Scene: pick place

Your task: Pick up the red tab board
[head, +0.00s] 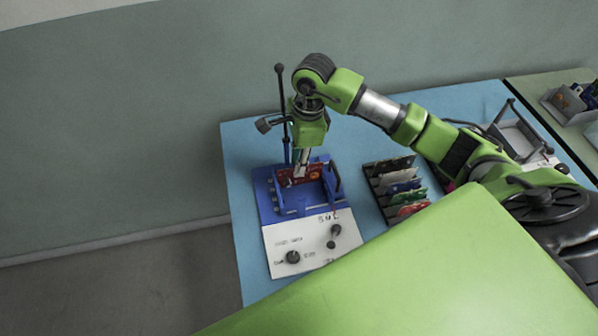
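A red board (285,176) sits in the blue fixture (265,205) of a test station with a white front panel. My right gripper (300,172) points down over the fixture, with its fingertips at the red board. The fingertips are small and partly blend with the board, so I cannot tell whether they are shut on it. Another board with a red face (413,209) stands at the near end of a dark rack (376,189), among several coloured boards. My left gripper is not in view.
The white panel (285,240) has dark knobs. A thin dark post (281,100) rises behind the fixture. A second grey device (517,137) and a tray (567,105) are at the far right. The blue table (245,145) is bare left of the fixture.

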